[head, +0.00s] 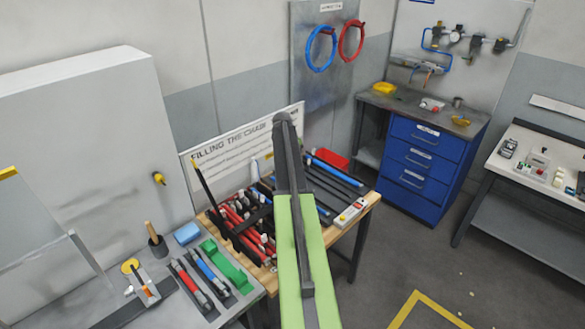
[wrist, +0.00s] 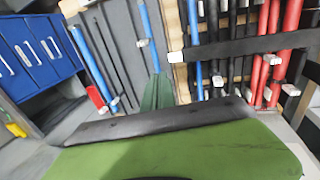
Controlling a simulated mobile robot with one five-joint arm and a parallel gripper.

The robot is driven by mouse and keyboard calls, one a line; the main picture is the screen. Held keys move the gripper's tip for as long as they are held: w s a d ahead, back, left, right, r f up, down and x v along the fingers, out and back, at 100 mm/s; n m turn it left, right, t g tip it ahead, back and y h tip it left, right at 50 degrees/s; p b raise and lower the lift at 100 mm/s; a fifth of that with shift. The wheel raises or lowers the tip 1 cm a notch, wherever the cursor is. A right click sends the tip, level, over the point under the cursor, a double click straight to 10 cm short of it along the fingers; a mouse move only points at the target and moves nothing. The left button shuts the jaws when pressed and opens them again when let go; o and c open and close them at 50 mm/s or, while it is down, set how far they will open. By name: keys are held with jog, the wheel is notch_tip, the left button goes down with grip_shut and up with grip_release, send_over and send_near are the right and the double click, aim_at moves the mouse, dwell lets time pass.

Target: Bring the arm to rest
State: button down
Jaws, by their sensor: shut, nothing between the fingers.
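My arm reaches up the middle of the head view, with a light green link below and a dark part beyond it. My gripper (head: 284,130) is at the dark, narrow far end, above the workbench (head: 363,208) as seen from here. It is shut and holds nothing; its fingertips are hard to make out. In the wrist view a green surface and a black bar of my own arm fill the bottom.
Red tubes (head: 237,222) and a blue rod (head: 335,160) lie on the workbench beneath my arm; red tubes (wrist: 289,40) also show in the wrist view. A blue drawer cabinet (head: 425,165) stands behind right. A green block (head: 228,266) lies front left. Open floor is at right.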

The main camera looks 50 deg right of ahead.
jog(key=shift+d+p+v, duration=0.25)
jog(key=shift+p+v, duration=0.15)
jog(key=shift+v, duration=0.55)
jog(key=w+a+f+y+b, duration=0.1)
jog(key=w+a+f+b, duration=0.15)
jog(key=a, duration=1.25)
jog(key=w+a+f+b, duration=0.2)
jog(key=a+f+b, duration=0.1)
jog(key=a, duration=1.2)
jog(key=shift+n+t+y, duration=0.3)
jog(key=shift+n+y, duration=0.1)
jog(key=shift+y, duration=0.2)
jog(key=s+a+f+b, duration=0.1)
jog(key=a, duration=0.5)
jog(key=s+a+f+b, duration=0.1)
jog(key=a, duration=0.6)
jog(key=s+a+f, duration=0.1)
jog(key=a, duration=0.6)
jog(key=shift+s+a+f+b, duration=0.1)
jog(key=shift+s+b, duration=0.3)
jog(key=s+a+f+b, duration=0.1)
jog(key=s+a, duration=0.5)
jog(key=a, duration=0.7)
jog(key=shift+s+f+y+b, duration=0.2)
jog(key=shift+f+y+b, duration=0.1)
jog(key=shift+f+b, duration=0.1)
